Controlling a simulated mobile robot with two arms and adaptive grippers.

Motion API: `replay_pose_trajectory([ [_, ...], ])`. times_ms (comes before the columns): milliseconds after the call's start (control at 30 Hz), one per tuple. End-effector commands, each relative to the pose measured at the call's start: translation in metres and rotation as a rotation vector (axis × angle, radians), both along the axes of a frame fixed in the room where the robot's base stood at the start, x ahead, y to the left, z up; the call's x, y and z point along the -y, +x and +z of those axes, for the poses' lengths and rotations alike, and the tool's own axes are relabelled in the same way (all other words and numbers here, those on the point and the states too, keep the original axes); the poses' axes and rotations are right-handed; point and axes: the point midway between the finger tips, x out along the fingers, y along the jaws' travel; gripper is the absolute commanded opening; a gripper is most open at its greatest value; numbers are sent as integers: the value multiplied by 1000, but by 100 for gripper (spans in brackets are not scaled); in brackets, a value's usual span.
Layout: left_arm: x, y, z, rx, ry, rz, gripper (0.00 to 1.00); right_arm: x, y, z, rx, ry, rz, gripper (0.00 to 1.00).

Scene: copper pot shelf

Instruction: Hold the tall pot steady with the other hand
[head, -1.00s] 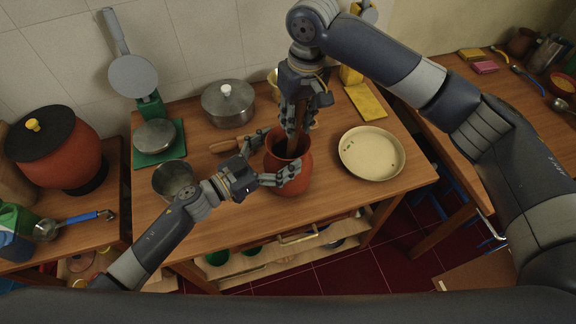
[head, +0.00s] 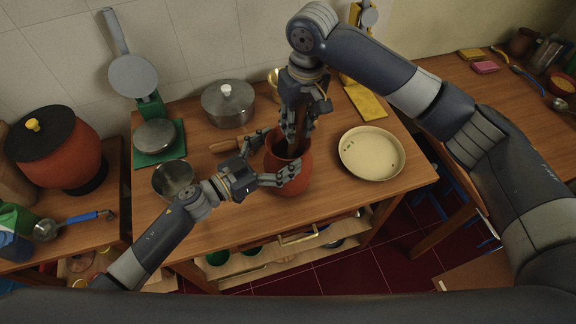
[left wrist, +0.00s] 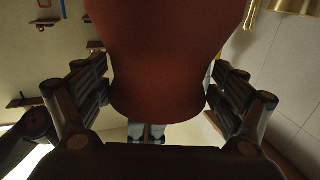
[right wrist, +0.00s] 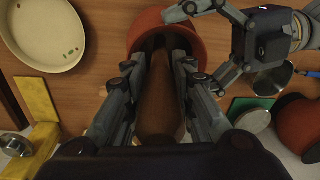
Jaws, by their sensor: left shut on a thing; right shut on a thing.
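The tall pot (head: 291,184) is a reddish-brown clay pot standing upright on the wooden table. My left gripper (head: 272,160) is shut around it from the left, with fingers on both sides. In the left wrist view the pot (left wrist: 165,65) fills the space between the fingers. My right gripper (head: 299,130) is above the pot's mouth, shut on a brown wooden handle-like thing. In the right wrist view this brown wooden thing (right wrist: 160,98) runs between the fingers into the pot's opening (right wrist: 165,45). Its lower end is hidden inside the pot.
A cream plate (head: 371,170) lies to the pot's right. A metal cup (head: 172,178) and a green scale (head: 160,152) stand to the left. A lidded steel pot (head: 228,108) and a rolling pin (head: 226,145) are behind. The table front is clear.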

Motion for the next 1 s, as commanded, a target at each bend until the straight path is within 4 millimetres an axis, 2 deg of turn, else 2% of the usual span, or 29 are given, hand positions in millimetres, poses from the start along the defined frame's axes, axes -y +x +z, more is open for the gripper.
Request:
replay_pose_trajectory([
  [333, 0, 0, 1, 1, 0, 0, 22, -1, 0, 5, 1, 2, 1, 0],
  [700, 0, 0, 0, 1, 0, 0, 21, -1, 0, 35, 1, 2, 2, 0],
  [1000, 0, 0, 1, 1, 0, 0, 21, -1, 0, 34, 1, 1, 1, 0],
])
